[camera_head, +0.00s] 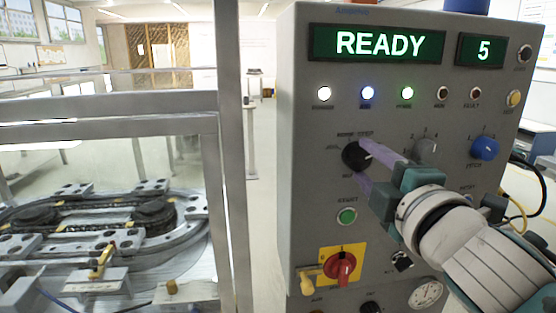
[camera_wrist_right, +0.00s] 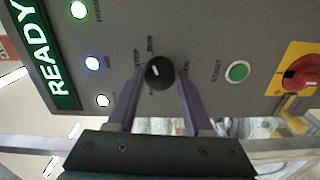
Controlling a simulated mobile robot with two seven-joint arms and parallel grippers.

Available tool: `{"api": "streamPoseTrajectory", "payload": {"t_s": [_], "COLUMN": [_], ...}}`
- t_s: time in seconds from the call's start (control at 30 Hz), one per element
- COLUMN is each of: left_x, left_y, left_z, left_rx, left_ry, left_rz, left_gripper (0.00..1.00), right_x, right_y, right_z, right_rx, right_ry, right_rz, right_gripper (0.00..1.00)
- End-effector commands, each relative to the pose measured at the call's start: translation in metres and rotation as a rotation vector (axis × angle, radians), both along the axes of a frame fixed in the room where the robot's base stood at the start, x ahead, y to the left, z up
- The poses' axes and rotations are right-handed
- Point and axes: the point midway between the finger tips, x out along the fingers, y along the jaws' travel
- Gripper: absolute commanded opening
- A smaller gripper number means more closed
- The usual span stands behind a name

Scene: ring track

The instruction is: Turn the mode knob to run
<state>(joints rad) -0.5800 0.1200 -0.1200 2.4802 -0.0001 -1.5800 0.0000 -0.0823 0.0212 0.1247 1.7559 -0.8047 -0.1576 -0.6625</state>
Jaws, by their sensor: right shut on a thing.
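The black mode knob (camera_head: 355,155) is on the grey control panel (camera_head: 300,215), left of a grey knob and above the green button. It also shows in the right wrist view (camera_wrist_right: 159,72), with a short white mark on its face. The small labels around it are too blurred to read surely. My right gripper (camera_head: 364,168) reaches in from the lower right. Its two purple fingers (camera_wrist_right: 160,78) are shut on the knob, one on each side. My left gripper is not in view.
The display (camera_head: 377,44) reads READY and the smaller one (camera_head: 484,50) reads 5. A grey knob (camera_head: 425,149), a blue knob (camera_head: 485,148), a green button (camera_head: 347,216) and a red switch on yellow (camera_head: 341,268) surround my gripper. A framed ring track (camera_head: 100,227) stands left.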

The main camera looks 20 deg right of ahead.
Motion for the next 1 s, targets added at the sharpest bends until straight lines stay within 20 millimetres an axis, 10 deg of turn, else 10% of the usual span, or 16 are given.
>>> {"api": "streamPoseTrajectory", "payload": {"t_s": [0.63, 0.67, 1.0], "left_x": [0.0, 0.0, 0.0], "left_y": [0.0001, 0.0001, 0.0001], "left_z": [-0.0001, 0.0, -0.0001], "left_rx": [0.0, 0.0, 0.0], "left_ry": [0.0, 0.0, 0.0], "left_rz": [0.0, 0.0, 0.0], "left_gripper": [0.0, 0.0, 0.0], "right_x": [0.0002, 0.0002, 0.0001], "right_y": [0.0002, 0.0002, 0.0002], "right_z": [0.0005, 0.0005, 0.0001], "right_rx": [0.051, 0.051, 0.048], "right_ry": [-0.013, -0.013, -0.013], "right_rz": [0.001, 0.001, 0.0], "right_gripper": [0.0, 0.53, 0.81]}}
